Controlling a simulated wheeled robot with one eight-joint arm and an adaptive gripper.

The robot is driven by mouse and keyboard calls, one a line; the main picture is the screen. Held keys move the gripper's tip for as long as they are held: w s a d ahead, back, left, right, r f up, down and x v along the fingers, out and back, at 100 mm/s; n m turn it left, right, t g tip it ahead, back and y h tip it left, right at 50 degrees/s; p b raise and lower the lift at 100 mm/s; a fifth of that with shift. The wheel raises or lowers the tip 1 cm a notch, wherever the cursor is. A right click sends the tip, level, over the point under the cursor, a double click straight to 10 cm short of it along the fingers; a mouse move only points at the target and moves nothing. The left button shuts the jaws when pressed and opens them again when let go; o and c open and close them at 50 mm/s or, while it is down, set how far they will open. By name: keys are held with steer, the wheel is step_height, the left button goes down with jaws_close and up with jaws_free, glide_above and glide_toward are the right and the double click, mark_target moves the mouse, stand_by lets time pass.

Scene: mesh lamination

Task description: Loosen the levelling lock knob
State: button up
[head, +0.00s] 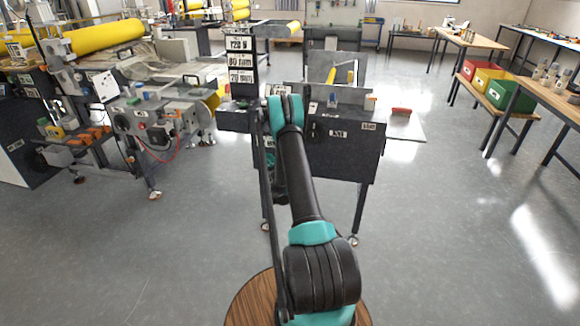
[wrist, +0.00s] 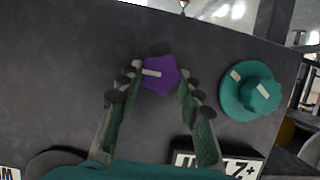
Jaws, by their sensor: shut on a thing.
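A purple lobed knob (wrist: 162,76) with a pale pointer mark sits on a dark panel (wrist: 60,60) in the wrist view. My gripper (wrist: 159,78) has one finger on each side of the knob and is shut on it. A round teal knob (wrist: 249,93) with pale marks is on the same panel to the right, apart from my fingers. No readable label beside the purple knob names it. In the head view my arm reaches to a dark machine cabinet (head: 345,160), and my gripper and the purple knob are hidden there.
A white label plate (wrist: 240,168) lies at the lower right of the wrist view. A machine with yellow rollers (head: 105,36) stands at left in the head view. Benches with coloured bins (head: 510,94) stand at right. The grey floor (head: 450,240) between is open.

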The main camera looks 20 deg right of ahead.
steer(key=n+h, duration=0.2)
steer(key=n, duration=0.2)
steer(key=n+g+h, duration=0.1)
steer(key=n+h, duration=0.1)
steer(key=n, duration=0.2)
steer(key=a+f+n+h, duration=0.1)
steer(key=n+h, duration=0.1)
steer(key=n, duration=0.1)
steer(key=shift+w+n+g+h, duration=0.25)
steer(key=shift+n+g+h, duration=0.05)
steer(key=shift+n+h, duration=0.1)
stand_by(0.5)
steer(key=shift+r+n, duration=0.1)
steer(key=shift+n, duration=0.2)
steer(key=o, duration=1.2)
steer(key=shift+c, duration=0.2)
